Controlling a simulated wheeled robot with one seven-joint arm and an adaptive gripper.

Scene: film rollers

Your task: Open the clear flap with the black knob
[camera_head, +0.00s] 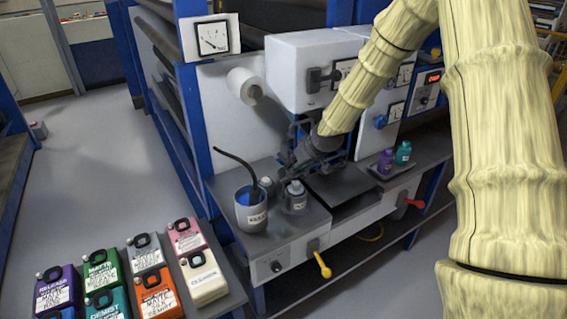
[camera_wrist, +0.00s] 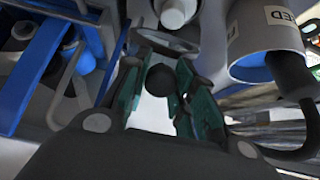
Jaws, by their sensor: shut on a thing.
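The round black knob (camera_wrist: 161,78) sits between my gripper's teal-padded fingers in the wrist view. My gripper (camera_wrist: 158,88) is shut on the knob. In the head view my gripper (camera_head: 288,163) is at the front of the white machine, above the counter and just behind a small grey bottle. The knob is hidden there by the gripper. The clear flap's edges cannot be made out in either view, so I cannot tell how far it stands open.
A grey pot (camera_head: 251,212) with a black hose and a labelled grey bottle (camera_head: 294,198) stand close below my gripper. Purple and teal bottles (camera_head: 395,158) stand to the right. A paper roll (camera_head: 244,86) hangs at left. Several coloured canisters (camera_head: 158,294) fill the front-left bench.

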